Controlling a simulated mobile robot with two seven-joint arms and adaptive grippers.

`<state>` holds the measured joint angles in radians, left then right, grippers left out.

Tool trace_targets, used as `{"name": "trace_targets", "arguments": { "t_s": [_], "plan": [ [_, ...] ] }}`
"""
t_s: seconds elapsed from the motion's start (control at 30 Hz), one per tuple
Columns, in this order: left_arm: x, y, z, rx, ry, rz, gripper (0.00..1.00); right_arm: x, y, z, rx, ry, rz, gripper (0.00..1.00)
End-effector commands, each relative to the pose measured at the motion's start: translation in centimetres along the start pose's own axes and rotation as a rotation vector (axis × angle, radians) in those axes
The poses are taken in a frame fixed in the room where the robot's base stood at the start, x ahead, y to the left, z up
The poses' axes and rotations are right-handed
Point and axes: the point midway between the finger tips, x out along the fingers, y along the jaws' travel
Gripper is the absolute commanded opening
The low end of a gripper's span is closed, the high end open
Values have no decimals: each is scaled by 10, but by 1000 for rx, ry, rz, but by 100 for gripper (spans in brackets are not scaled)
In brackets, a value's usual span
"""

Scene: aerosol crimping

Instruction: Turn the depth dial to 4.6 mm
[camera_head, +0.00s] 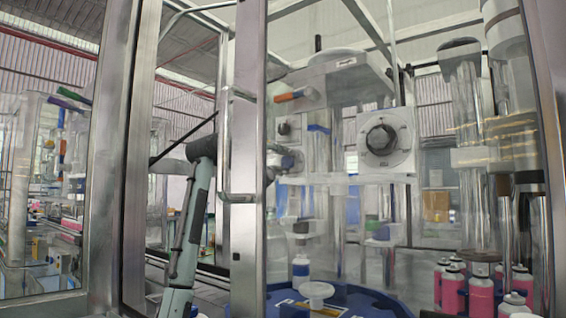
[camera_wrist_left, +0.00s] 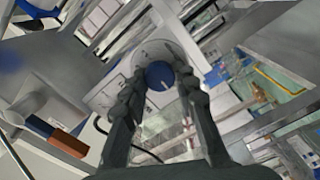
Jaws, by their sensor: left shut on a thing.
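In the left wrist view, the two dark fingers of my left gripper (camera_wrist_left: 161,84) stand on either side of a round dial with a blue face (camera_wrist_left: 159,72). They are shut on it. A pale round collar surrounds the dial on a white panel. In the head view my left arm rises at the left of the door post, and its gripper is largely hidden or hard to make out there. A large dark knob (camera_head: 381,138) on a white square plate faces the camera, with no gripper at it. The dial reading is not legible. My right gripper is not seen.
A metal door post (camera_head: 249,200) with a tubular handle (camera_head: 225,150) stands close to my left arm. Below is a blue round table (camera_head: 365,301) carrying a white bottle (camera_head: 301,268). Pink-filled bottles (camera_head: 481,290) stand at the lower right.

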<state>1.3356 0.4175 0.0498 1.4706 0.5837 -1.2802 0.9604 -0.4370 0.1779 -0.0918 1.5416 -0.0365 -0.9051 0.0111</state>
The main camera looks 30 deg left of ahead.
Motion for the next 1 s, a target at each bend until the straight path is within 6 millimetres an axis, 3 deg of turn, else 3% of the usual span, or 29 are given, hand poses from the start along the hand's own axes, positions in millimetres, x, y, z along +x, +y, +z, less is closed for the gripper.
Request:
{"name": "trace_targets", "arguments": {
  "t_s": [0.63,0.67,0.7,0.8,1.0],
  "plan": [
    [0,-1,1,-46,-2,-3,0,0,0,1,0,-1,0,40],
    [0,-1,1,-46,-2,-3,32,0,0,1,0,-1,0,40],
    [0,-1,1,-46,-2,-2,37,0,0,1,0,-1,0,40],
    [0,-1,0,-46,-1,-2,49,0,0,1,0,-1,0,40],
    [0,0,0,-45,-1,-1,49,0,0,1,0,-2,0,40]
  ]
}}
